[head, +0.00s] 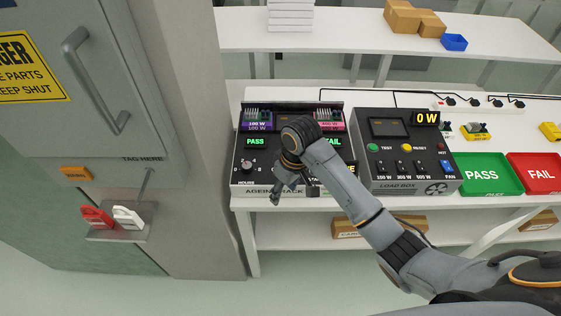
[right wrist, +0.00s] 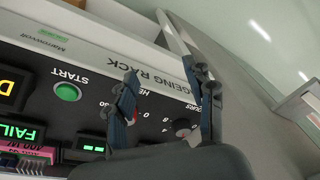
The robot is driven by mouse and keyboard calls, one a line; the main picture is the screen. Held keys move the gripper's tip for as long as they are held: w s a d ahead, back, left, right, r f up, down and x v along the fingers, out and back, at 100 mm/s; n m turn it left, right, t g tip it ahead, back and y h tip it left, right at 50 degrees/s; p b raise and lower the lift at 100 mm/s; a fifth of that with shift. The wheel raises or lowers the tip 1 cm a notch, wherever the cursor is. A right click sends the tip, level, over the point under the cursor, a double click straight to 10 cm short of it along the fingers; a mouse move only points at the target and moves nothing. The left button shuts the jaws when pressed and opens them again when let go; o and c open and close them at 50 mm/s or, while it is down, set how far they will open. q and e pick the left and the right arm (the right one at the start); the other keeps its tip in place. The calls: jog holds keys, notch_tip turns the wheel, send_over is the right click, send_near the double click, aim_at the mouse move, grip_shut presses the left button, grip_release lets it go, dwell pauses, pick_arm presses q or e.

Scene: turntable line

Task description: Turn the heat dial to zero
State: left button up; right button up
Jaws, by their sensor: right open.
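The ageing rack (head: 240,180) is a dark panel on the bench. In the head view my right gripper (head: 279,193) is in front of its lower middle, pointing down, and hides the heat dial. In the right wrist view the panel is upside down. My right gripper (right wrist: 163,70) is open and empty there. One finger covers most of the heat dial, leaving a small red part (right wrist: 135,116) showing beside it. Its setting cannot be read. The hours dial (right wrist: 182,127) shows between the fingers; it also shows in the head view (head: 247,167). Contact cannot be told. My left gripper is not in view.
A green START button (right wrist: 67,92) is beside the heat dial. The load box (head: 405,182) stands right of the rack, with green PASS (head: 487,190) and red FAIL (head: 540,186) trays beyond. A grey cabinet (head: 80,130) stands at the left.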

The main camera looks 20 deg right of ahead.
jog(key=w+d+r+g+h, duration=0.1)
jog(key=w+d+r, duration=0.3)
jog(key=w+r, duration=0.75)
jog(key=f, duration=0.4)
jog(key=s+f+p, duration=0.1)
jog(key=f, duration=0.3)
jog(key=s+a+f+p, duration=0.1)
jog(key=f, duration=0.3)
grip_shut()
